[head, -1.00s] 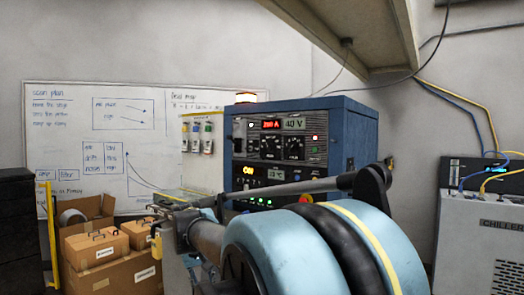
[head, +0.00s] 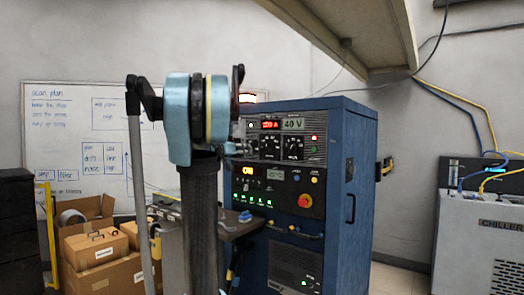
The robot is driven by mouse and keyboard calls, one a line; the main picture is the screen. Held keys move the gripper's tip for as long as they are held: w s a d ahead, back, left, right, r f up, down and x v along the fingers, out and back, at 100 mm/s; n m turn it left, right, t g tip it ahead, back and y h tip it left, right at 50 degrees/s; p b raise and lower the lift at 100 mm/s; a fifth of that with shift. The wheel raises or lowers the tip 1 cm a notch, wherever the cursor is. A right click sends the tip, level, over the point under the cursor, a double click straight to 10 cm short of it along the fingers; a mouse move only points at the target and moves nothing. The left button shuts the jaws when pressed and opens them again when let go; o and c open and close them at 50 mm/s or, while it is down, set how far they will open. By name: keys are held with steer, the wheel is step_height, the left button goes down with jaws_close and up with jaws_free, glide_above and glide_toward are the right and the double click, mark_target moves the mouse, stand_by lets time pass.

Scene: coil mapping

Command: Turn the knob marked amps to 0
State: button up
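A blue cabinet (head: 346,170) stands in the middle of the head view with a dark power supply panel on its front. The panel has a red display (head: 270,125) ending in A, its digits blurred, and a green display (head: 293,124) reading 40 V. Below them are two dark knobs, a left knob (head: 269,148) under the A display and a right knob (head: 294,148) under the V display. Their labels are too small to read. My arm stands in front of the panel's left side. My gripper (head: 240,146) seems to be just left of the left knob, mostly hidden behind my arm; its fingers are not clear.
Lower on the cabinet are a red round button (head: 305,201), green lit buttons and a handle (head: 306,235). A small shelf (head: 233,228) juts out at its left. Cardboard boxes (head: 98,265) stand left, a chiller (head: 484,245) right. A beam (head: 345,30) hangs overhead.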

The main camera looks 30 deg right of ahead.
steer(key=w+d+r, duration=0.1)
glide_toward(267, 146)
steer(key=x, duration=0.8)
steer(key=shift+w+d+f, duration=0.1)
steer(key=shift+d+f, duration=0.05)
